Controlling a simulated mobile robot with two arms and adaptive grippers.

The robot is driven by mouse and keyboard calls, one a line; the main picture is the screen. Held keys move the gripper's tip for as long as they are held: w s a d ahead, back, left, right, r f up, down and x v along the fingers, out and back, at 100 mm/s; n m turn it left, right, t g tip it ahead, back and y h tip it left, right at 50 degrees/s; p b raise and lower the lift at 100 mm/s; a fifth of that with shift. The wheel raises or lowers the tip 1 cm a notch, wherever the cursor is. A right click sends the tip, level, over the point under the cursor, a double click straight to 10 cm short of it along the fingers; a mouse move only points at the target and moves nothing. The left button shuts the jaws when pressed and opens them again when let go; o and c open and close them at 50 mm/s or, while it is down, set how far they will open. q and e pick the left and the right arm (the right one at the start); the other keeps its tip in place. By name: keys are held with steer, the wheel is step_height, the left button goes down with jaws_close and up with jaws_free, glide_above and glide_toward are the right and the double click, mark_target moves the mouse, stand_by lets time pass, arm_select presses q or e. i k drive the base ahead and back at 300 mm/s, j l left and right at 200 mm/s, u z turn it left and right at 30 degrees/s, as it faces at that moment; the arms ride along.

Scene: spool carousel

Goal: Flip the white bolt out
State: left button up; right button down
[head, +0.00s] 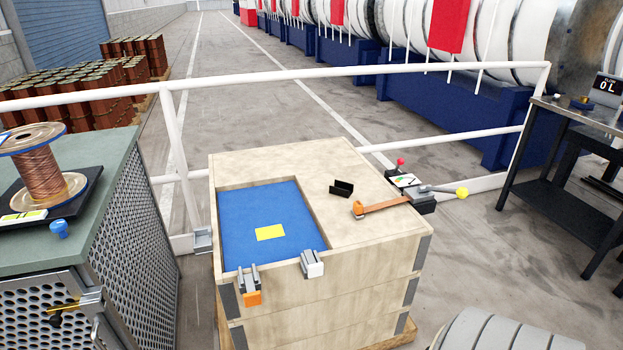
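A wooden crate (350,290) stands in the middle of the head view, with a blue recess (245,205) in its top. The white bolt (314,268) is a small white block in a grey bracket on the crate's front edge, at the recess's near right corner. An orange bolt (252,298) in a similar grey bracket sits to its left on the same edge. Both appear to stick out from the front face; their exact angle is too small to tell.
A yellow label (270,232) lies in the recess. A black holder (341,188) and an orange strap-like lever (382,206) are on the crate's top. A green-topped cabinet (95,215) with a copper spool (42,172) stands left, a dark bench (560,165) right. A white rail (300,74) runs behind.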

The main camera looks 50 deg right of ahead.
mark_target(314, 270)
steer(key=z, duration=1.45)
